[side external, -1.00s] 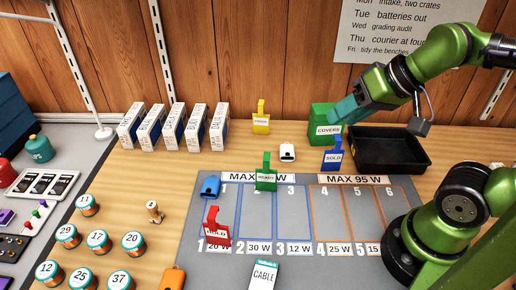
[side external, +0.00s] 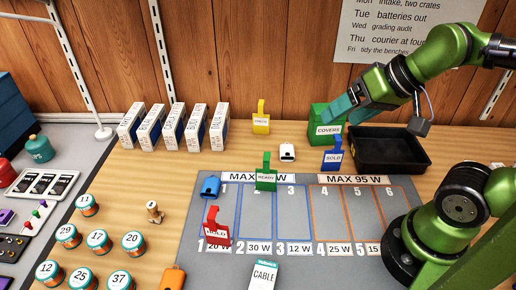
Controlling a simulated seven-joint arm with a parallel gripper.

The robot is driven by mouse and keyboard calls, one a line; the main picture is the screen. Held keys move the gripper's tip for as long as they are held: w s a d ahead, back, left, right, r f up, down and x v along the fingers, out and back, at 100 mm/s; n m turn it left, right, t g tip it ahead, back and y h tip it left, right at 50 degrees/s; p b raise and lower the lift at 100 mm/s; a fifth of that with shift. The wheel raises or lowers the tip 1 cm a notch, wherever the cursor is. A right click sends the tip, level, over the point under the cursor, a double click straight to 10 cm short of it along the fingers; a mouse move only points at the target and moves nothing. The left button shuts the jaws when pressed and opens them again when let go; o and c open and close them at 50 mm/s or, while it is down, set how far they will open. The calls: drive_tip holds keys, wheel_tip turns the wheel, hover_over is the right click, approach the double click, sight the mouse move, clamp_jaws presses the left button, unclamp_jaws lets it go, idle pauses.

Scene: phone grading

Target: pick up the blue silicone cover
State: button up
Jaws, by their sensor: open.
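My gripper (side external: 345,105) is at the green box labelled COVERS (side external: 327,120), with its teal fingers pointing down at the box's top. The fingers are open, and their tips are close to or inside the box's opening; I cannot tell which. No blue silicone cover can be made out inside the box, as its inside is hidden from this view. A small blue item (side external: 210,187) lies on the grey mat's upper left corner; I cannot tell whether it is a cover or a charger.
A blue SOLD sign (side external: 333,156) stands just in front of the COVERS box, and a black tray (side external: 418,153) is to its right. A yellow sign (side external: 261,122), a white charger-like block (side external: 287,152) and a green READY sign (side external: 266,178) stand to the left. The mat's right lanes are clear.

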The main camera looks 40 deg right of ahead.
drive_tip(key=m+g+h, duration=0.2)
drive_tip(key=m+g, duration=0.4)
drive_tip(key=g, duration=0.1)
hover_over(211, 185)
drive_tip(key=w, duration=0.1)
wheel_tip(211, 185, down, 8)
drive_tip(key=f, duration=1)
drive_tip(key=shift+d+f, duration=0.1)
drive_tip(key=shift+d, duration=0.2)
drive_tip(key=f, duration=0.4)
drive_tip(key=shift+s+a+f, duration=0.3)
drive_tip(key=shift+s, duration=0.1)
drive_tip(key=shift+f, duration=0.55)
drive_tip(key=c, duration=1.1)
